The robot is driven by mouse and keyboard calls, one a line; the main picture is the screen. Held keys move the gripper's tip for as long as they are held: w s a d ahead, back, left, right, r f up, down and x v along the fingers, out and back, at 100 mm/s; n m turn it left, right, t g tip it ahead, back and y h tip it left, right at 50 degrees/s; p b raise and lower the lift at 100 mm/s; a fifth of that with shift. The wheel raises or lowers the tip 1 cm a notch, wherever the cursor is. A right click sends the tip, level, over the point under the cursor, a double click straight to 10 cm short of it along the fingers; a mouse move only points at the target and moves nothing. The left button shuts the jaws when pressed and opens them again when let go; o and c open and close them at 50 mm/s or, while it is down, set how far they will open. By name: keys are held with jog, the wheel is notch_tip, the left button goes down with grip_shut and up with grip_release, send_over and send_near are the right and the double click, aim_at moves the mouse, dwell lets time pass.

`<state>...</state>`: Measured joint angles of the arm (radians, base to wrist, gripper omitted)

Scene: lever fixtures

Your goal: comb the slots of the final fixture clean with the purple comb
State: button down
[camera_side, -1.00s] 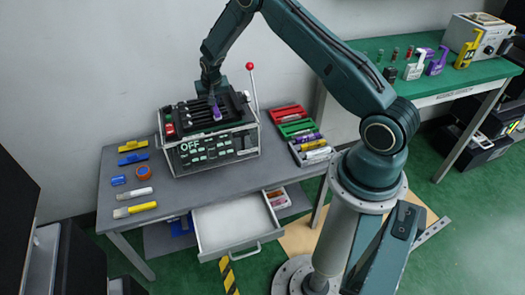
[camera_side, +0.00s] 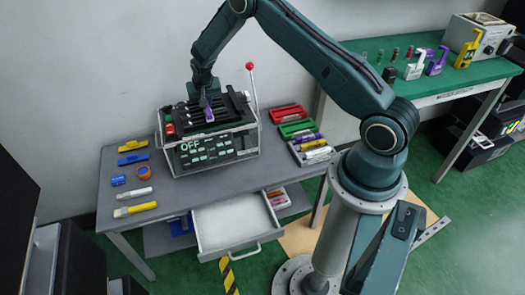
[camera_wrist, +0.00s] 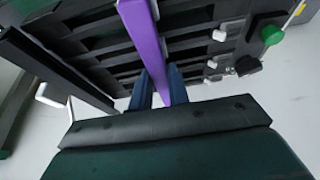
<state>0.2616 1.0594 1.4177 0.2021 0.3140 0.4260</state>
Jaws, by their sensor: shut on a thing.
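The fixture (camera_side: 218,148) is a black box in a clear frame on the grey table, with "OFF" and several pale labels on its front. Its slotted top shows dark slats in the wrist view (camera_wrist: 100,40). My gripper (camera_side: 204,92) is above the slotted top, left of its middle, shut on the purple comb (camera_side: 208,113). In the wrist view the comb (camera_wrist: 145,45) runs from between the blue fingers (camera_wrist: 160,90) toward the slats. Its far end is out of that view, so I cannot tell whether it touches a slot.
A red-knobbed lever (camera_side: 250,68) rises at the fixture's back right. A yellow brush (camera_side: 135,209) and other small items lie on the left. Coloured trays (camera_side: 298,128) are on the right. An open drawer (camera_side: 232,222) juts out in front.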

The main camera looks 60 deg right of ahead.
jog(key=shift+w+a+f, duration=0.1)
jog(key=shift+w+a, duration=1.35)
jog(key=shift+a, duration=0.1)
jog(key=shift+s+d, duration=3.45)
notch_tip(320, 180, up, 9)
jog(key=shift+f, duration=0.2)
jog(key=s+a+n+y, duration=0.1)
jog(key=s+a+n, duration=0.2)
jog(key=a, duration=0.5)
jog(key=s+a+r+n+t+y, duration=0.1)
jog(key=s+a+n, duration=0.2)
jog(key=s+a, duration=0.3)
jog(key=s+a+n+y, duration=0.1)
jog(key=s+a+n, duration=0.2)
jog(key=a, duration=0.7)
jog(key=shift+s+a+r, duration=0.3)
jog(key=shift+s+a, duration=0.05)
jog(key=shift+s, duration=0.6)
jog(key=shift+f, duration=0.15)
